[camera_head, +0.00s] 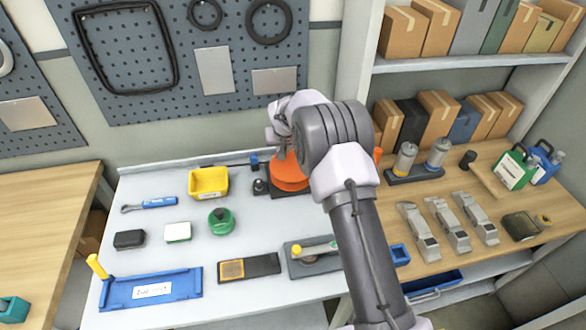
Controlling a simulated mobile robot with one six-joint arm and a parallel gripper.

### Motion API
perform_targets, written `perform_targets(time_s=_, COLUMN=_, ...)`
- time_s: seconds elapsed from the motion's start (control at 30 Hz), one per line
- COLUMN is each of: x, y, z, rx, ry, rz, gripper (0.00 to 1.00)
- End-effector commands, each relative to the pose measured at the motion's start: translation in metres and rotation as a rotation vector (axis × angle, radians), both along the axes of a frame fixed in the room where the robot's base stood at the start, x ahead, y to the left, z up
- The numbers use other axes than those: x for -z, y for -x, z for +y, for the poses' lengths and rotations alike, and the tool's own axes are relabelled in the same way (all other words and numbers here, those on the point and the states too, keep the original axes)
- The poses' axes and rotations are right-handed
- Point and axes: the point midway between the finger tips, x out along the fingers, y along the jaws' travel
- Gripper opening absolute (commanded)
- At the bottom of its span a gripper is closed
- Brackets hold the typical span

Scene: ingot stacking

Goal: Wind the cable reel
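An orange round reel (289,179) sits on a dark base at the back of the light grey worktop, partly hidden behind my arm. A thin dark line, perhaps its cable, runs left from near a small blue block (254,162) beside it. My gripper (281,154) points down at the upper left part of the reel. The fingers are small and partly covered by my wrist, so I cannot tell whether they are open or shut, or whether they touch the reel or a handle on it.
A yellow bin (209,182), a green round container (221,221) and a blue tray (152,290) stand on the worktop to the left. A grey fixture with a yellow knob (296,251) is near the front. Grey metal pieces (447,224) lie on the wooden bench at right.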

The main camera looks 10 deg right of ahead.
Motion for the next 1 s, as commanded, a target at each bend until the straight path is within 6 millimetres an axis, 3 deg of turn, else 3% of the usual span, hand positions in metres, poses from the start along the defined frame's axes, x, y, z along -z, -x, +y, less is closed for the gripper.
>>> perform_targets(time_s=0.17, x=-0.001, y=-0.004, z=-0.02, rx=0.004, ry=0.0, rz=0.001, gripper=0.05)
perform_targets(time_s=0.4, x=-0.001, y=-0.004, z=-0.021, rx=0.0, ry=0.001, rz=0.0, gripper=0.04)
perform_targets(time_s=0.6, x=-0.001, y=-0.001, z=-0.041, rx=0.002, ry=0.0, rz=-0.001, gripper=0.05)
perform_targets(time_s=0.83, x=-0.001, y=0.0, z=-0.042, rx=0.0, ry=0.001, rz=-0.001, gripper=0.05)
perform_targets(time_s=1.0, x=0.0, y=0.01, z=-0.057, rx=0.001, ry=0.0, rz=-0.001, gripper=0.04)
